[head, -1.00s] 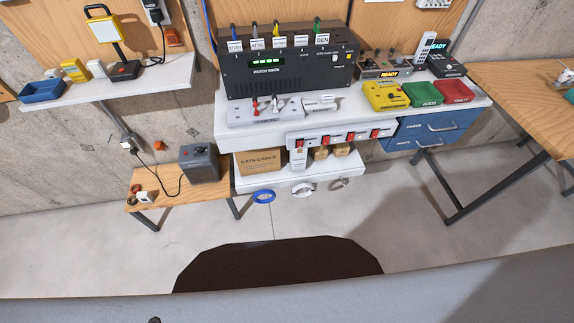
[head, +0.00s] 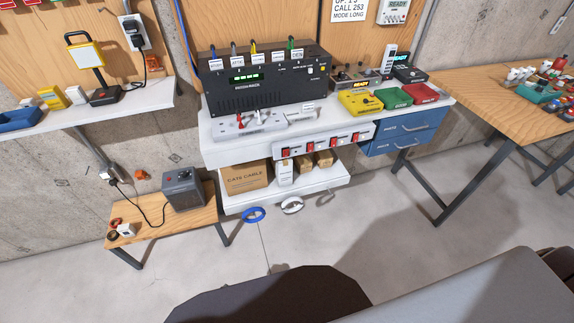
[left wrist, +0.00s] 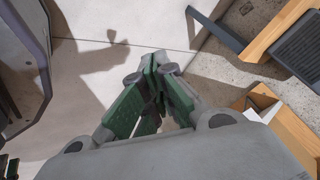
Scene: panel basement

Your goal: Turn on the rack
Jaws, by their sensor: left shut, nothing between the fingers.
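The black rack unit (head: 266,84) stands on the white workbench in the head view, with green lights on its front and colored cables with labels on top. A power strip (head: 325,140) with several red switches is fixed along the bench's front edge, below the rack. My left gripper (left wrist: 157,68) shows in the left wrist view, its green-padded fingers shut with nothing between them. It hangs over bare concrete floor, apart from the rack and the strip. Neither gripper shows in the head view, and my right gripper is not seen.
A low wooden table (head: 150,228) with a dark heater-like box (head: 183,188) stands left of the bench. Yellow, green and red bins (head: 425,93) sit at the bench's right. A wooden table (head: 490,100) stands further right. The floor (head: 300,240) before the bench is mostly clear.

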